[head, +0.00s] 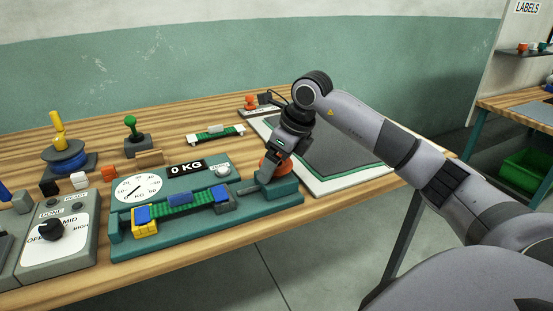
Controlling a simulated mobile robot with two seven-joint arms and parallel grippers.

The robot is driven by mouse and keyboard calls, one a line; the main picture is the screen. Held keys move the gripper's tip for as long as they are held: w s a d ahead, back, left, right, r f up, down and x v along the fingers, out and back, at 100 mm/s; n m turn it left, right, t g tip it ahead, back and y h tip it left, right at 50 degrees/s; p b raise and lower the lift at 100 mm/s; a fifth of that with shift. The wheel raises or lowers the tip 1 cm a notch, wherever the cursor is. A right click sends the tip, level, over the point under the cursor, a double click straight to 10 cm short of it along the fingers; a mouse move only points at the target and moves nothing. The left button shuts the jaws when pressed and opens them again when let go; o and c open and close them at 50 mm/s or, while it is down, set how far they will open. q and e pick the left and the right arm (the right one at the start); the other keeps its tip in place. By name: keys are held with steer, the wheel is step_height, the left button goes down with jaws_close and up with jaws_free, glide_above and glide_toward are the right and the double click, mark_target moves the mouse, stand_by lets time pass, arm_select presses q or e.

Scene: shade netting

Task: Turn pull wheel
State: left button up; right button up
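The orange pull wheel (284,168) sits at the right end of a teal tester (277,197) on the wooden bench. It is partly hidden by my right gripper (266,172), which points down at it from above. I cannot tell whether the fingers are closed on the wheel or only beside it. My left gripper is not in view.
A grey control box (62,243) with a black knob stands left of the tester. A blue spool (68,160), a green-knobbed lever (131,124) and a small strip piece (214,133) are behind. A dark mat (335,157) lies right of the wheel.

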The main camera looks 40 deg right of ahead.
mark_target(281, 168)
steer(key=m+h, duration=0.1)
steer(key=m, duration=0.2)
steer(key=shift+r+m+t, duration=0.1)
steer(key=shift+m+t, duration=0.2)
steer(key=shift+m+h+p, duration=0.3)
steer(key=shift+m+h, duration=0.6)
steer(key=shift+m, duration=0.8)
steer(key=o, duration=0.9)
steer(key=shift+c, duration=0.2)
steer(key=shift+v, duration=3.55)
steer(key=shift+w, duration=0.15)
